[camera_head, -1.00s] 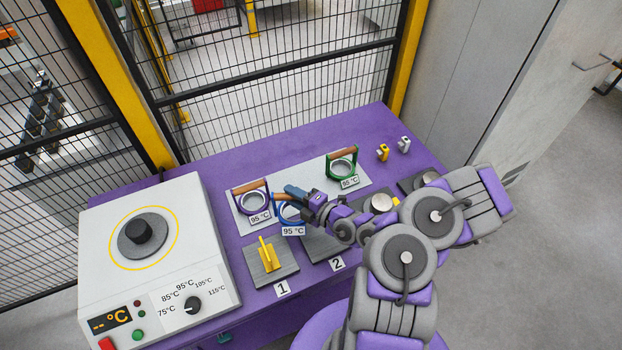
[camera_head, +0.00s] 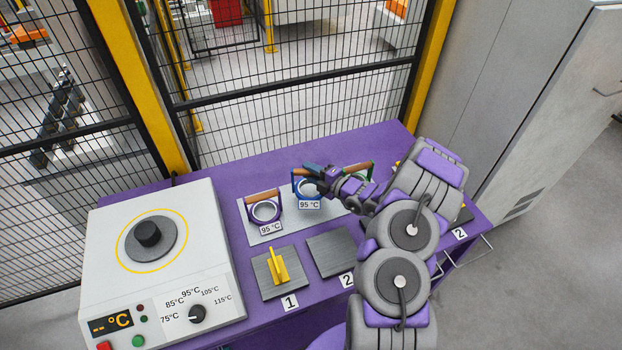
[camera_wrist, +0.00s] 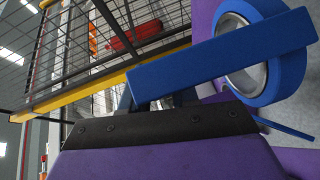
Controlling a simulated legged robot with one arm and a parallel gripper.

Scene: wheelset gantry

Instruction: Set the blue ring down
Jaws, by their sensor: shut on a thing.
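The blue ring (camera_head: 297,188) has a blue bracket handle and a 95 °C tag. In the head view my gripper (camera_head: 314,172) is shut on its handle, at the back of the purple table. The ring is over the light grey mat (camera_head: 262,236), between the purple ring (camera_head: 252,212) and the green-handled ring (camera_head: 368,166). I cannot tell whether it touches the mat. In the wrist view the blue ring (camera_wrist: 292,72) and its bar show close up at the right. My arm partly hides the green-handled ring.
A white heater box (camera_head: 205,255) with a dial stands at the left. A mesh fence (camera_head: 300,90) runs behind; a grey cabinet (camera_head: 530,90) is at the right.

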